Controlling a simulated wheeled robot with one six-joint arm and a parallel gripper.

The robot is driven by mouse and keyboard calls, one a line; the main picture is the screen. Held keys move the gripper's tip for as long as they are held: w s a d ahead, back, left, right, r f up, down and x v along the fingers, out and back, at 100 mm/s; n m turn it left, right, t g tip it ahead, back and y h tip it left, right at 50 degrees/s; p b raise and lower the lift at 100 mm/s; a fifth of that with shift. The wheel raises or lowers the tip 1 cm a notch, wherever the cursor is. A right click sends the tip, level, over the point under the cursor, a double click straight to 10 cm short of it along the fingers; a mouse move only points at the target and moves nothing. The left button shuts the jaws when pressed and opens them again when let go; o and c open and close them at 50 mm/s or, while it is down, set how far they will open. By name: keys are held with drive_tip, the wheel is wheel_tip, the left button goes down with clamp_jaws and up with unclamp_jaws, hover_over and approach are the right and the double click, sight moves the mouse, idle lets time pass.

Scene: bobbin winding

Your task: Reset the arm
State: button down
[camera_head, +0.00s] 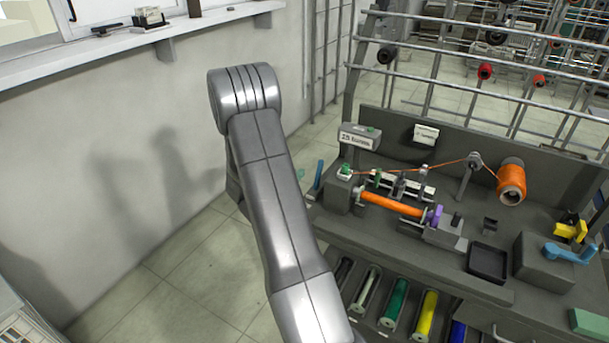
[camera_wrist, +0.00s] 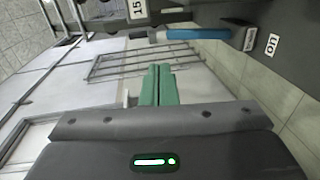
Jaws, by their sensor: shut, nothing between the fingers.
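My arm rises in the middle of the head view, its large grey links in front of the left part of the winding bench. In the wrist view my gripper (camera_wrist: 158,86) shows as two green fingers side by side, shut with nothing between them. The fingers point towards a wall rack and floor, apart from everything. In the head view the gripper is not clearly told apart from the bench's things behind the arm.
The bench (camera_head: 365,232) holds an orange bobbin (camera_head: 393,204) in the winder and an orange spool (camera_head: 511,182). A black tray (camera_head: 487,262) is empty. Colored bobbins, one green (camera_head: 395,303), lie in slots below. A window ledge (camera_head: 120,42) runs along the left wall; floor (camera_head: 190,270) is clear.

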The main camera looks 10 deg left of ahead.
drive_tip(key=shift+v, duration=0.8)
drive_tip(key=shift+r, duration=0.15)
